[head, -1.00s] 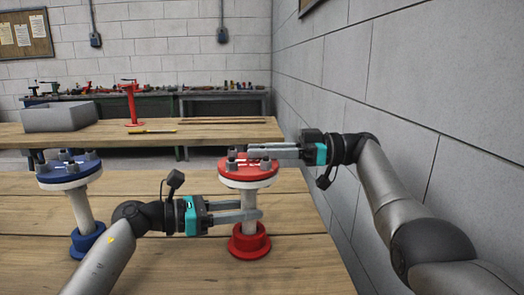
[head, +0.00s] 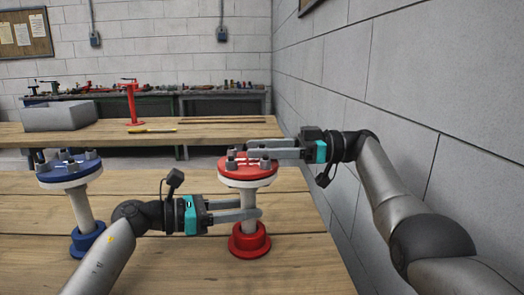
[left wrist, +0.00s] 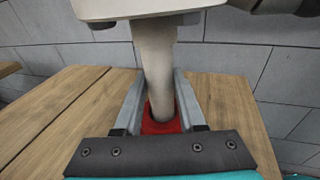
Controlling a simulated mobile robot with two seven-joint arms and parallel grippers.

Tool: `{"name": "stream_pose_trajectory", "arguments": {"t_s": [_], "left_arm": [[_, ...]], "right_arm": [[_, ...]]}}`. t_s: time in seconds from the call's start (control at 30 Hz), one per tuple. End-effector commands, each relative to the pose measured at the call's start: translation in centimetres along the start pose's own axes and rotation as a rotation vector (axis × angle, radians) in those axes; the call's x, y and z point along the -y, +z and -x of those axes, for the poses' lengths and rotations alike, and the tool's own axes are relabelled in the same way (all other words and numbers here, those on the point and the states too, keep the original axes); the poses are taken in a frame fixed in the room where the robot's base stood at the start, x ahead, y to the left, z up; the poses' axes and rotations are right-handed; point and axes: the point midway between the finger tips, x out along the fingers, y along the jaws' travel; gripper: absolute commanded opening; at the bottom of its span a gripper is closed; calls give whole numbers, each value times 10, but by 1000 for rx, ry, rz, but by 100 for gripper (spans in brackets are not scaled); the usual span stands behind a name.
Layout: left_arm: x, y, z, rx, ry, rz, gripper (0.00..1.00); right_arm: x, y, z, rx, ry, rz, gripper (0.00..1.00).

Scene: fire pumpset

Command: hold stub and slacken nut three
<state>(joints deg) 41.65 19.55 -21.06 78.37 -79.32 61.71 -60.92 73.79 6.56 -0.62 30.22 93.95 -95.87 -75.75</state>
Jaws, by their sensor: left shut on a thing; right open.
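The red-flanged stub stands upright on the near bench, with a red top flange (head: 240,170), several grey nuts, a white pipe and a red base (head: 249,242). My left gripper (head: 258,213) is shut on the white pipe, just above the base. In the left wrist view, its fingers flank the pipe (left wrist: 157,70), under the pale flange underside. My right gripper (head: 250,147) is open at the far side of the red flange's top, with its fingers over or beside the nuts there. I cannot tell whether it touches a nut, or which nut is number three.
A blue-flanged stub (head: 68,170) stands to the left on the same bench (head: 155,258). A far bench (head: 40,137) bears a grey bin (head: 60,116), a red stand (head: 131,104) and a yellow tool (head: 152,131). A block wall (head: 420,110) rises close on the right.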

Motion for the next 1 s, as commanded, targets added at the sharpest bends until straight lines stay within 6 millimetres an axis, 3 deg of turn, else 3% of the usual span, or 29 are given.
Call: {"name": "stream_pose_trajectory", "arguments": {"t_s": [0.4,0.63,1.0], "left_arm": [[-1,-1,1,-3,4,-2,0],[-1,-1,1,-3,5,-3,0],[-1,-1,1,-2,5,-3,0]], "right_arm": [[1,-76,0,-1,-1,3,54],[1,-94,0,1,-1,1,54],[1,-96,0,0,-1,0,54]]}}
